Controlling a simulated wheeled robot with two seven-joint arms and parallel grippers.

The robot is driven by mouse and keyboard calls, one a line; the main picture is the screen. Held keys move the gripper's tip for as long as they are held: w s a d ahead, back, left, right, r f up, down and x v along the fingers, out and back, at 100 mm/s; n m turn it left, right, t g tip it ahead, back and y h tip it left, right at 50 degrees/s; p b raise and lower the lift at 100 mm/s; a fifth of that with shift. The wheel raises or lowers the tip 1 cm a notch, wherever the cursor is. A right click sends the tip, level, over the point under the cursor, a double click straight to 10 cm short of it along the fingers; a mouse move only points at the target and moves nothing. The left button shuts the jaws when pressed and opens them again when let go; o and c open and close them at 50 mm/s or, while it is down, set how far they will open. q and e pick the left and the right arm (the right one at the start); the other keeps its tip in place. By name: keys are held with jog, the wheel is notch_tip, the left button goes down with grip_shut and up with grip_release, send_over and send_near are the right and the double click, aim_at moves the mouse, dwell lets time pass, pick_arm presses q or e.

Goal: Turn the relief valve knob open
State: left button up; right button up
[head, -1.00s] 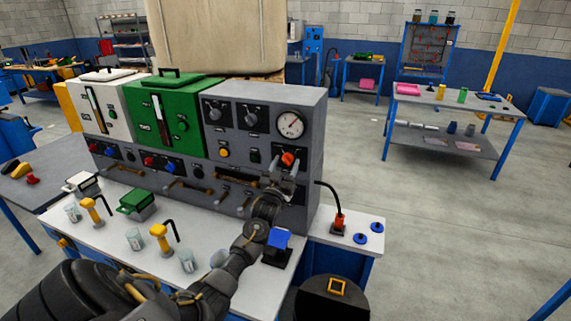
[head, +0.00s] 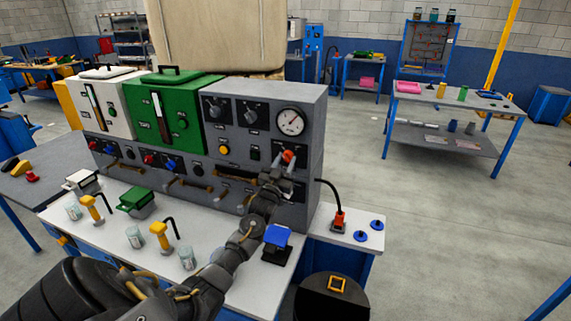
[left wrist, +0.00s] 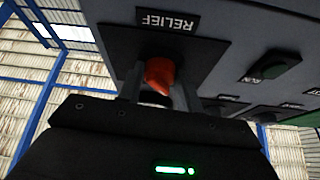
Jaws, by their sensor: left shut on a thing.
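The relief valve knob is a red-orange knob (head: 288,155) on the grey panel's (head: 305,120) front, low at the right, below the round gauge. It also shows in the left wrist view as an orange knob (left wrist: 160,75) under an upside-down RELIEF label (left wrist: 168,20). My left gripper (head: 283,163) reaches up to it from the lower left, and its fingers are shut on the knob, one on each side. My right gripper is not in view.
A round gauge (head: 290,122) and black dials (head: 217,110) sit above the knob. Brown handles (head: 235,172) jut out left of it. A blue-topped block (head: 277,236) stands on the white bench below my arm. Blue discs (head: 361,236) lie at the right end.

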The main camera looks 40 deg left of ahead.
pick_arm(q)
jog(key=m+h, duration=0.1)
jog(key=m, duration=0.1)
jog(key=m+h, duration=0.1)
jog(key=m, duration=0.2)
jog(key=shift+a+h+b, duration=0.2)
jog(key=shift+h+b, duration=0.2)
jog(key=m+h, duration=0.1)
jog(key=m, duration=0.2)
jog(key=m+h, duration=0.2)
jog(key=m, duration=0.1)
jog(key=shift+s+a+r, duration=0.15)
jog(key=shift+a, duration=0.05)
jog(key=m+g, duration=0.1)
jog(key=m, duration=0.1)
jog(key=m+h, duration=0.1)
jog(key=m, duration=0.2)
jog(key=shift+r+g+b, duration=0.2)
jog(key=shift+g+b, duration=0.1)
jog(key=shift+g, duration=0.1)
jog(key=shift+a+r+m+g+h, duration=0.15)
jog(key=shift+m+g, duration=0.25)
jog(key=shift+m, duration=0.65)
jog(key=shift+d+r+m+g+h, duration=0.1)
jog(key=shift+m+g+h, duration=0.25)
jog(key=shift+m, duration=0.7)
jog(key=o, duration=1)
jog(key=shift+f, duration=0.1)
